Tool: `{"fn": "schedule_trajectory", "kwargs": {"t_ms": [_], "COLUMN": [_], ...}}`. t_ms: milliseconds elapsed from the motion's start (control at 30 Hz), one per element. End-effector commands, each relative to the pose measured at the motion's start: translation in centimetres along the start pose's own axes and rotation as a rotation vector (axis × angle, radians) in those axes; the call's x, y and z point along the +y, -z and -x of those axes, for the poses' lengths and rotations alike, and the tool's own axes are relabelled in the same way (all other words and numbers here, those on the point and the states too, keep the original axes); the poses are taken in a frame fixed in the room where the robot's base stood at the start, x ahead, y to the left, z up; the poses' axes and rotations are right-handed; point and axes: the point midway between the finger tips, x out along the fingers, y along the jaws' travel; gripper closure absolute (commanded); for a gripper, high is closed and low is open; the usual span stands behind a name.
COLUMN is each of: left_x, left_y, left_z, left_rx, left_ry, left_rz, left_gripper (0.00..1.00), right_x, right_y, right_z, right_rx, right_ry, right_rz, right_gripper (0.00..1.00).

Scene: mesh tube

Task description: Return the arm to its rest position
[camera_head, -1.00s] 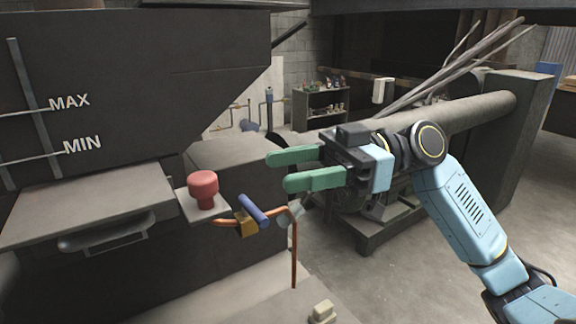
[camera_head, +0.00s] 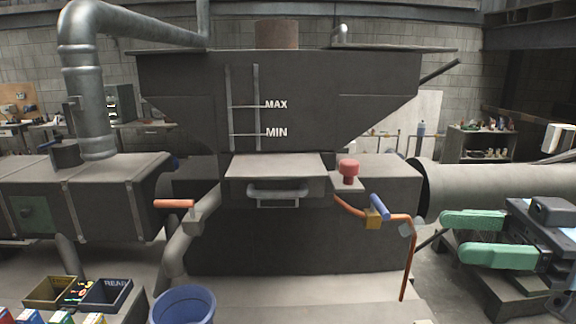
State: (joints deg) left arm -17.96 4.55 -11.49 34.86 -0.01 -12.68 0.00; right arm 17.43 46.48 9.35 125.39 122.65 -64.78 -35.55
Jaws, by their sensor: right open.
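My right gripper (camera_head: 481,238) is at the right edge of the head view, with its two green fingers apart and nothing between them. The fingers point left, toward the copper pipe and its blue-handled valve (camera_head: 379,207), and are apart from them in the picture. Most of my right arm is out of the frame. My left gripper is not in view.
A dark hopper machine (camera_head: 330,100) with MAX and MIN marks stands ahead. It has a red knob (camera_head: 348,170), a drawer handle (camera_head: 278,192) and a red-handled valve (camera_head: 175,204). A blue bucket (camera_head: 183,304) and small bins (camera_head: 107,293) are at lower left.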

Motion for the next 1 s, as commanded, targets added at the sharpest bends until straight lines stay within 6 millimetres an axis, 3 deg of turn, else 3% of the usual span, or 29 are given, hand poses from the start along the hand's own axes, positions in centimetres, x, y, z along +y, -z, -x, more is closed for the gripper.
{"fn": "schedule_trajectory", "kwargs": {"t_ms": [167, 367, 533, 667, 800, 1000], "left_x": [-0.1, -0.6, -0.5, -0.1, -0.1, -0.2], "left_y": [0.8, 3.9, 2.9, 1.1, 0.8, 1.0], "left_z": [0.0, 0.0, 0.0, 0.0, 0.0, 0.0], "left_rx": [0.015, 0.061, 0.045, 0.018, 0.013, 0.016], "left_ry": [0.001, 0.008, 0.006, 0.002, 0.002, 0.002], "left_rz": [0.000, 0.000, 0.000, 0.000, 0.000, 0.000], "left_gripper": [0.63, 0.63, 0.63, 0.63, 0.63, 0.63], "right_x": [0.6, 0.9, 0.3, -1.1, -3.4, -7.3], "right_y": [-4.7, -10.7, -18.0, -24.5, -30.5, -36.3], "right_z": [-1.4, -2.7, -3.9, -4.3, -3.8, -1.8], "right_rx": [-0.086, -0.207, -0.354, -0.501, -0.657, -0.851], "right_ry": [-0.050, -0.126, -0.227, -0.344, -0.491, -0.714], "right_rz": [-0.055, -0.125, -0.221, -0.318, -0.426, -0.567], "right_gripper": [0.48, 0.48, 0.48, 0.48, 0.48, 0.48]}}
